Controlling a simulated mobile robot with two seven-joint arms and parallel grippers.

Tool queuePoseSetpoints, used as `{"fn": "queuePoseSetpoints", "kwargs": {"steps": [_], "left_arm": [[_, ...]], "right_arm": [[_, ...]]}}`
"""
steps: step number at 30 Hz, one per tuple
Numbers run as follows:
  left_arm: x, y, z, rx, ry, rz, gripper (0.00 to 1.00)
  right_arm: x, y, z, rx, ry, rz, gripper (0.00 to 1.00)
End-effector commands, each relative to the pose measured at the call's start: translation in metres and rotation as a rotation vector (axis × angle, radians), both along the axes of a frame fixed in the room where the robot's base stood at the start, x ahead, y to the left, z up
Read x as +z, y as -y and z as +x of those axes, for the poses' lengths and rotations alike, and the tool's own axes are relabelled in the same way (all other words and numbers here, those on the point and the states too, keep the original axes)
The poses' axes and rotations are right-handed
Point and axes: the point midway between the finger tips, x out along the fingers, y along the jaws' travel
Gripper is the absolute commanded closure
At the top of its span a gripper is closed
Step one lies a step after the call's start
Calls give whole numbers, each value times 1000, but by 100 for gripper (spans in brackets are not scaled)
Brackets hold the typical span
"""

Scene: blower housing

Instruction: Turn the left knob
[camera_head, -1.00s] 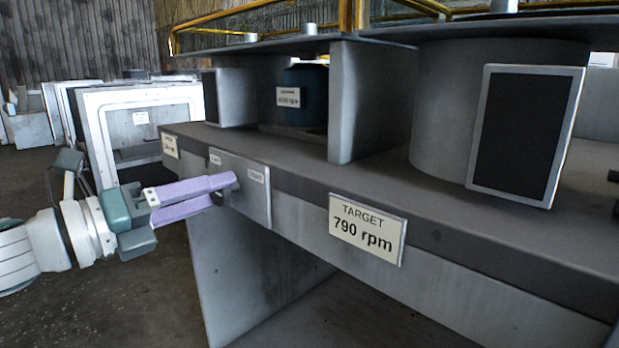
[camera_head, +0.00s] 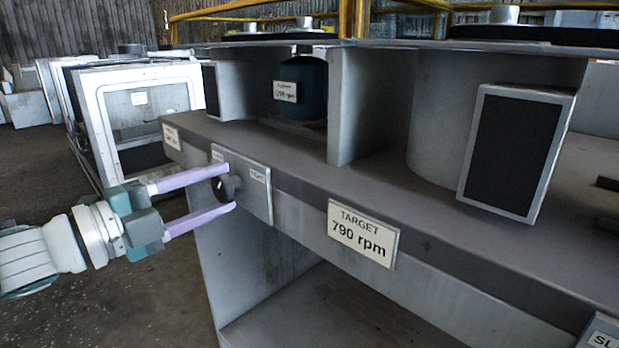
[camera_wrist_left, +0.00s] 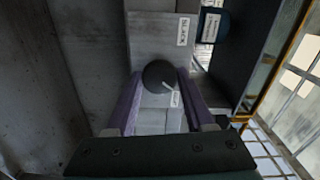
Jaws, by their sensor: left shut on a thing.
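The left knob (camera_head: 228,188) is dark and round, on a grey plate (camera_head: 262,203) at the left of the bench's front edge. My left gripper (camera_head: 229,190) is shut on it, with one purple finger above and one below in the head view. My right gripper is not in view.
A TARGET 790 rpm sign (camera_head: 362,234) is on the bench front. A blue motor (camera_head: 303,88) with an rpm sign (camera_head: 285,91) stands behind the bench edge. A partly cut-off SL label (camera_head: 603,340) is at bottom right. White frames (camera_head: 140,110) stand at the left.

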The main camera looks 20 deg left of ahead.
Motion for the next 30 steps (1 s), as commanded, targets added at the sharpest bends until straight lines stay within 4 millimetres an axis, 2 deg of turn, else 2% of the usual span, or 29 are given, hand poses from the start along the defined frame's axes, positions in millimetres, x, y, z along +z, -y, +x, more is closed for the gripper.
{"fn": "queuePoseSetpoints", "kwargs": {"steps": [11,26,27,30], "left_arm": [[1,0,0,-1,-52,-129,100],[1,0,0,-1,-57,-142,100],[1,0,0,-2,-57,-142,44],[0,0,0,-1,-57,-141,32]], "right_arm": [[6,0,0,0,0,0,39],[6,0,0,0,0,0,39],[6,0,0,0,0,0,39],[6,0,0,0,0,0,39]]}}
